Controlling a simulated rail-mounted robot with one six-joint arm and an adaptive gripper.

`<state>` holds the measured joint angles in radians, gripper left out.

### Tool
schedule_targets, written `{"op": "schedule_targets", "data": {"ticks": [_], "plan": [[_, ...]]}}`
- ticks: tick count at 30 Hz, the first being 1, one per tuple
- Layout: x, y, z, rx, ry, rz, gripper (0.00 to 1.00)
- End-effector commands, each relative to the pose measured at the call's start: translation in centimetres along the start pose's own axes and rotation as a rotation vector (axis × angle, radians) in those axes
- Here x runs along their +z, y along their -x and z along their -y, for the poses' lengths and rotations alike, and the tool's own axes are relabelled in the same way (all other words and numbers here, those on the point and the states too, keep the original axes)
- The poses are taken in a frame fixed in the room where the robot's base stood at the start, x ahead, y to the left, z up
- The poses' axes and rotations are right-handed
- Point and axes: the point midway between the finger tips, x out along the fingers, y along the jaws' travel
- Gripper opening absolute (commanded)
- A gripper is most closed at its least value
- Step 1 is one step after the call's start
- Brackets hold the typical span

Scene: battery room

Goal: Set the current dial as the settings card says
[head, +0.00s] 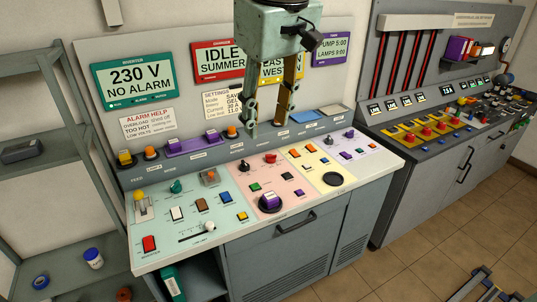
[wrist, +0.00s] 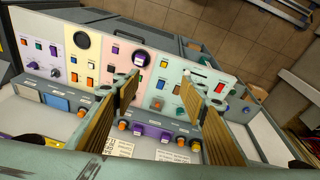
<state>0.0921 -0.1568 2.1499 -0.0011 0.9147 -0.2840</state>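The settings card (head: 218,102) is on the wall panel in the head view, partly covered by my gripper; its lines include Mode, Battery and Current, but the values are too small to read surely. The large dial also shows in the wrist view (wrist: 141,58). I cannot read which is the current dial. My gripper (head: 266,127) is open and empty above the rear of the console, apart from the knobs; its fingers frame the wrist view (wrist: 160,82).
A green sign (head: 140,78) reads 230 V, NO ALARM. A red sign (head: 215,60), partly covered, reads IDLE, SUMMER. Buttons and switches crowd the console (head: 200,240). A second workbench (head: 400,190) stands at right; floor lies in front.

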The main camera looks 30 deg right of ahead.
Motion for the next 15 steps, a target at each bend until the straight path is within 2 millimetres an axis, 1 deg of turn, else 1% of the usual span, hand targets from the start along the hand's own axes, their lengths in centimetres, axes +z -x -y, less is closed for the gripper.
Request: {"op": "schedule_targets", "data": {"ticks": [1, 3, 8, 15], "plan": [[-0.9, -0.2, -0.5, -0.001, 0.006, 0.005, 0.39], [-2.0, -0.7, -1.1, -0.002, 0.016, 0.012, 0.39], [-4.5, -1.6, -2.4, -0.004, 0.04, 0.025, 0.39], [-8.1, -3.5, -4.6, -0.008, 0.076, 0.046, 0.39]]}}
